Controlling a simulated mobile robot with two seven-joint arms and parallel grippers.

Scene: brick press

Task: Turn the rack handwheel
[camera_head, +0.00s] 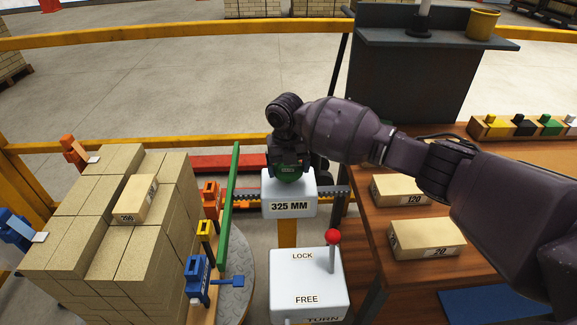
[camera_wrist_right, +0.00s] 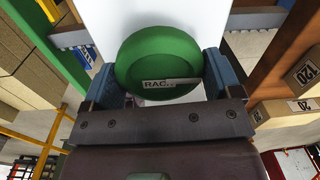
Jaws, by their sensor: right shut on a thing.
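The rack handwheel is a green round knob (camera_wrist_right: 160,62) with a label that starts "RAC"; part of the label is hidden. In the head view it (camera_head: 288,174) sits on top of the white box marked "325 MM" (camera_head: 290,207). My right gripper (camera_wrist_right: 165,80) is shut on the handwheel from above, one finger on each side. In the head view the right gripper (camera_head: 288,160) and wrist cover much of the wheel. A toothed rack bar (camera_head: 244,195) runs sideways through the white box. My left gripper is not in view.
A lever with a red knob (camera_head: 333,237) stands on a white box (camera_head: 309,283) marked LOCK and FREE. A brick stack (camera_head: 105,215) is at the left, with a green upright plate (camera_head: 229,205) beside it. Labelled bricks (camera_head: 427,238) lie on the wooden bench at right.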

